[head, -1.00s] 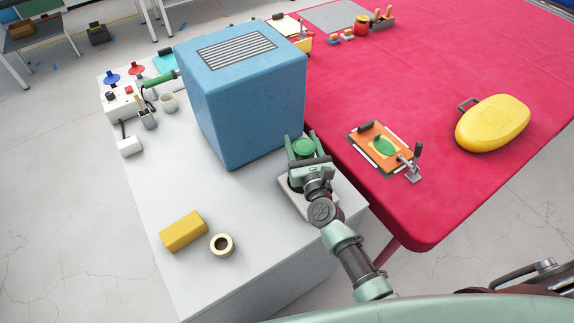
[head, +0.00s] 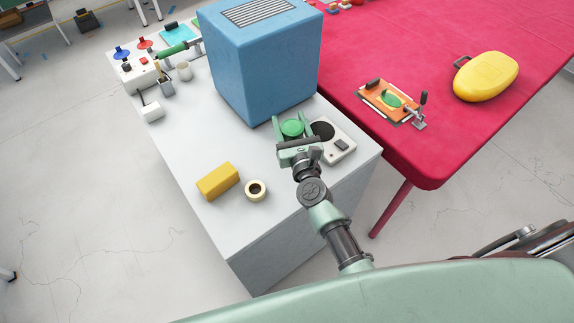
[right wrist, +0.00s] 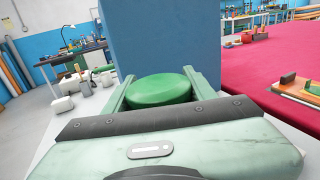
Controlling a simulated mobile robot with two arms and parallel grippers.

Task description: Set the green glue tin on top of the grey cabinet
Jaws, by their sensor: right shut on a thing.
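The green glue tin (head: 292,128) is between the fingers of my right gripper (head: 291,121), which is shut on it. The tin is over the near part of the grey cabinet (head: 178,128), in front of the blue box. I cannot tell whether its bottom touches the cabinet top. The right wrist view shows the tin's round green lid (right wrist: 160,89) between the two fingers; its lower part is hidden by the gripper. My left gripper is not in view.
A blue vented box (head: 262,70) stands just behind the tin. A white scale-like device (head: 340,151) is to its right. A yellow block (head: 218,181) and a tape roll (head: 256,190) lie to the left. A red-covered table (head: 440,140) adjoins at right.

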